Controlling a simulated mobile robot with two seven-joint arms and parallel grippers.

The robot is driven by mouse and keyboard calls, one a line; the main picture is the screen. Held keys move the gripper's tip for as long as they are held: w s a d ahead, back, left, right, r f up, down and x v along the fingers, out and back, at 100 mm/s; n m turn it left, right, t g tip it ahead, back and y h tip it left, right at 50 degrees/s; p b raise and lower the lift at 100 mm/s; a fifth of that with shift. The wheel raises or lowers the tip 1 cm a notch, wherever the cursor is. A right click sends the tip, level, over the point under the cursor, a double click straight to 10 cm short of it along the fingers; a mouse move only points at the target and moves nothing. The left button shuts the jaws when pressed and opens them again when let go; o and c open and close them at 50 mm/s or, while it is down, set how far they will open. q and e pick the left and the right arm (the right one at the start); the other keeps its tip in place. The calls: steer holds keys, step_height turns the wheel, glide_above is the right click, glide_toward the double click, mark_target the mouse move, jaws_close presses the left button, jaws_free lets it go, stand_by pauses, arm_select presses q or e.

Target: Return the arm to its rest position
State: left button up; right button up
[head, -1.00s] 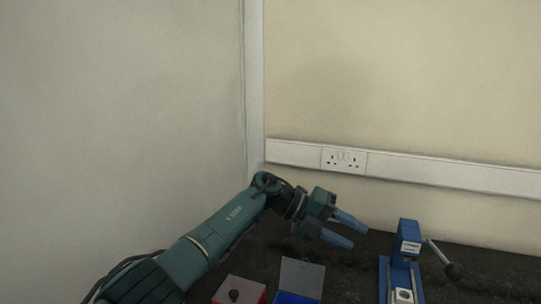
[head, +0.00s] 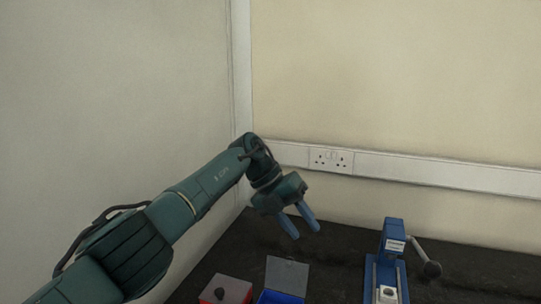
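My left arm reaches in from the lower left. Its gripper (head: 302,228) hangs above the dark worktop, with its two blue fingers pointing down and to the right. The fingers are apart and nothing shows between them. The gripper is up and to the left of a blue press, apart from it. My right gripper is not in view.
The blue press (head: 392,240) with a black-knobbed lever stands on the dark worktop (head: 335,255). A red box (head: 228,290) with a dark knob and a blue open-lidded box (head: 280,297) sit at the front edge. Walls close in left and behind, with a socket (head: 331,160).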

arm_select(q)
steer(key=shift+d+f+y, duration=0.1)
steer(key=shift+d+y, duration=0.05)
steer(key=shift+y, duration=0.45)
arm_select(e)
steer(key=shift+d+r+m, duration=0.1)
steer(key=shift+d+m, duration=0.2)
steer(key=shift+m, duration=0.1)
